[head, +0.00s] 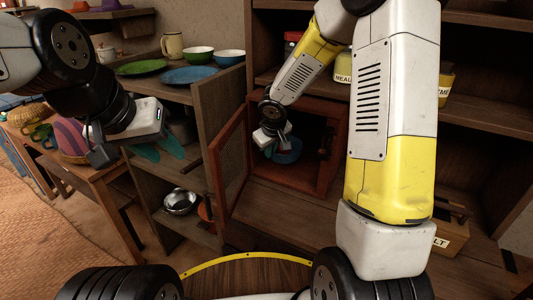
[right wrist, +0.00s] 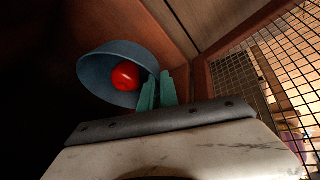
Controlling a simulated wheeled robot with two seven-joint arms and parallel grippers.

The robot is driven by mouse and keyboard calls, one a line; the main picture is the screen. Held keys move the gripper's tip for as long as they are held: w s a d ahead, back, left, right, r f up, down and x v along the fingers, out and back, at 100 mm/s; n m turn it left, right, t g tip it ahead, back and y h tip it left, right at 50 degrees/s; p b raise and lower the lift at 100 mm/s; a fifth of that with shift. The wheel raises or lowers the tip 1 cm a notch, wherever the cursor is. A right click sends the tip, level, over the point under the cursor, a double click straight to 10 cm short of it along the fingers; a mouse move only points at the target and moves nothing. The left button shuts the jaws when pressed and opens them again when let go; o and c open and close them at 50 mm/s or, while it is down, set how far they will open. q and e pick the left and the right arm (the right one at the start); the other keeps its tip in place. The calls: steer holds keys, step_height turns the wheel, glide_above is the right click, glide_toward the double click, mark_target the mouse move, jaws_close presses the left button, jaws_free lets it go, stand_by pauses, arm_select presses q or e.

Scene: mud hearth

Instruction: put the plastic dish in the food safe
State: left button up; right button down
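The food safe (head: 327,180) is a reddish-brown wooden cabinet on the lower shelf in the head view. Its mesh door (head: 214,172) stands open to the left. My right gripper (head: 277,146) reaches into its opening. In the right wrist view the teal fingers (right wrist: 157,90) are close together at the rim of a blue dish (right wrist: 98,68), which looks tilted. A round red item (right wrist: 125,76) lies in the dish. The dish (head: 288,152) shows partly in the head view, behind the gripper. My left gripper (head: 158,150) is empty, its teal fingers apart, left of the cabinet.
A green plate (head: 142,67), a blue plate (head: 188,75), bowls (head: 198,54) and a mug (head: 172,44) stand on the left counter. A metal bowl (head: 180,201) sits on the shelf below. The mesh door is close to the right wrist. Labelled containers (head: 343,70) stand on the shelf above.

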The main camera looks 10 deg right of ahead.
steer(key=shift+w+d, duration=0.3)
steer(key=shift+w, duration=0.65)
steer(key=shift+w+f, duration=0.2)
steer(key=shift+f, duration=2.85)
steer(key=shift+w+d+f, duration=0.1)
steer(key=shift+w+f, duration=0.05)
steer(key=shift+f, duration=0.3)
steer(key=c, duration=1.6)
jaws_free()
steer(key=shift+f, duration=0.1)
